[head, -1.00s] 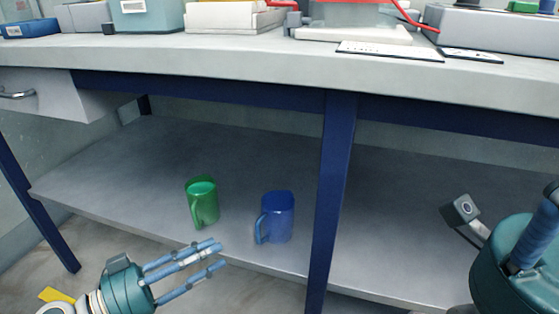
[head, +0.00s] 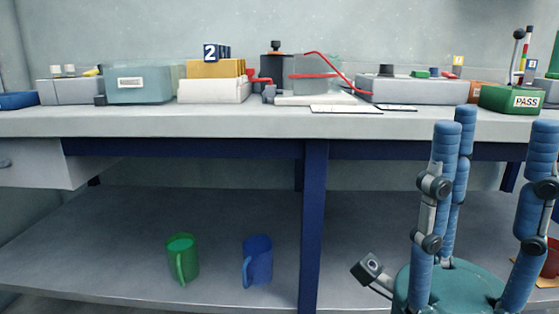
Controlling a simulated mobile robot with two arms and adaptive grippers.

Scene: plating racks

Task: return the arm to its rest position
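My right gripper (head: 495,135) stands upright at the lower right of the head view, with a teal palm and blue fingers pointing up. Its fingers are spread apart with nothing between them, so it is open and empty. It is in front of the bench and hides part of the lower shelf and bench edge. My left gripper is out of view. A green mug (head: 182,259) and a blue mug (head: 258,260) stand upright on the lower shelf (head: 110,235), left of the blue bench leg, with no gripper near them.
The bench top (head: 240,122) crosses the view and carries a teal box (head: 145,84), a white and yellow box (head: 214,88), a grey unit (head: 412,89) and a green PASS box (head: 512,99). The blue leg (head: 313,220) divides the shelf. A red object (head: 551,258) shows at the right edge.

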